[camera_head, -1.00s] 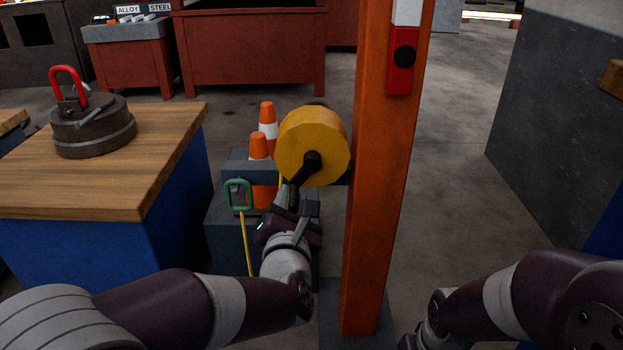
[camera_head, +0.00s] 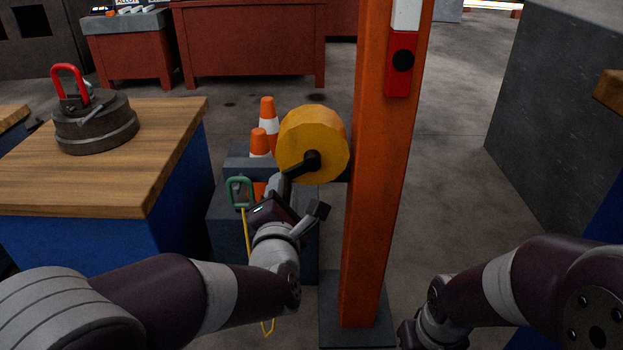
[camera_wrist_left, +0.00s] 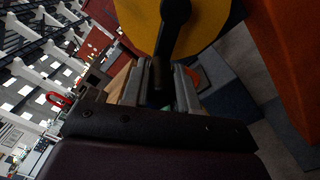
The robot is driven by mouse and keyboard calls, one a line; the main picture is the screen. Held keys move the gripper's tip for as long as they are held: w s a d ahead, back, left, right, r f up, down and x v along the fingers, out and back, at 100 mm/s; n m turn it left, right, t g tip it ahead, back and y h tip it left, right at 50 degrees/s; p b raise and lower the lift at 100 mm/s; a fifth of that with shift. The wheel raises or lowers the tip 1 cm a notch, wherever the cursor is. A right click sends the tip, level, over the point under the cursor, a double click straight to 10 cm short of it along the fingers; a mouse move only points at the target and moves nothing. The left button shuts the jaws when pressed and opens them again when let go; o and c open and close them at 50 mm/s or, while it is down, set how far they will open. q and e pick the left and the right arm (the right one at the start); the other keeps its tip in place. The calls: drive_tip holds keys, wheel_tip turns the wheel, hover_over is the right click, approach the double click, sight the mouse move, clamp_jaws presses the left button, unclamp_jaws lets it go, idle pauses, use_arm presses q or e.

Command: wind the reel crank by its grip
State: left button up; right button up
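The yellow reel (camera_head: 318,135) is mounted on the left side of the orange post. Its black crank (camera_head: 311,162) runs from the hub down and to the left. My left gripper (camera_head: 280,184) is at the crank's outer end, below and left of the hub. In the left wrist view, the dark crank grip (camera_wrist_left: 161,76) lies between the two grey fingers (camera_wrist_left: 160,88), which look closed around it. The finger contact itself is partly hidden. The yellow reel also fills the top of that view (camera_wrist_left: 205,22).
The orange post (camera_head: 378,200) stands just right of the reel. A green handle (camera_head: 240,192) with a yellow line hangs left of my left gripper. Two traffic cones (camera_head: 268,120) stand behind. A wooden-topped bench (camera_head: 160,140) is at left. Floor right of the post is clear.

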use_arm(q)
drive_tip(key=o, duration=1.1)
drive_tip(key=s+p, duration=0.3)
drive_tip(key=s, duration=0.5)
